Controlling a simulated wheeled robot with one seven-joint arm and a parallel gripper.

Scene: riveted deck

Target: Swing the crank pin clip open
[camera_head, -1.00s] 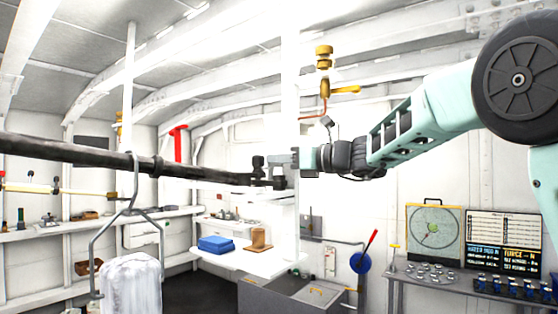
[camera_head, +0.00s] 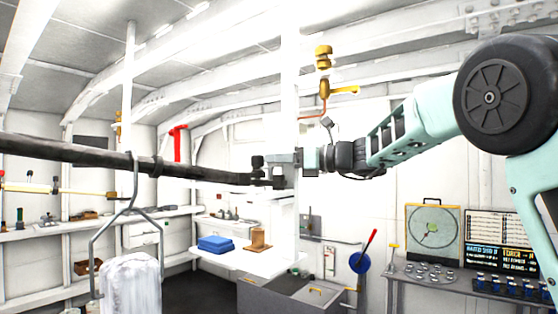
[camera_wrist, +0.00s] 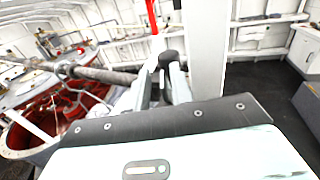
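A long dark bar (camera_head: 75,155) crosses the head view from the left edge to my gripper (camera_head: 284,163). At its right end are small dark fittings, with a dark knob (camera_head: 257,162) on top. I take these fittings for the crank pin clip, but they are too small to make out its shape. My gripper's grey fingers are at this end. In the wrist view, the gripper's fingers (camera_wrist: 162,85) stand apart. The dark knob (camera_wrist: 168,58) shows at or just beyond their tips. Whether they touch the clip is hidden.
A white post (camera_head: 290,80) rises right behind my gripper. A grey hanger (camera_head: 135,208) hangs from the bar with a white bundle (camera_head: 130,285). A table with a blue box (camera_head: 215,243) stands below. A red T-shaped handle (camera_head: 178,142) is behind the bar.

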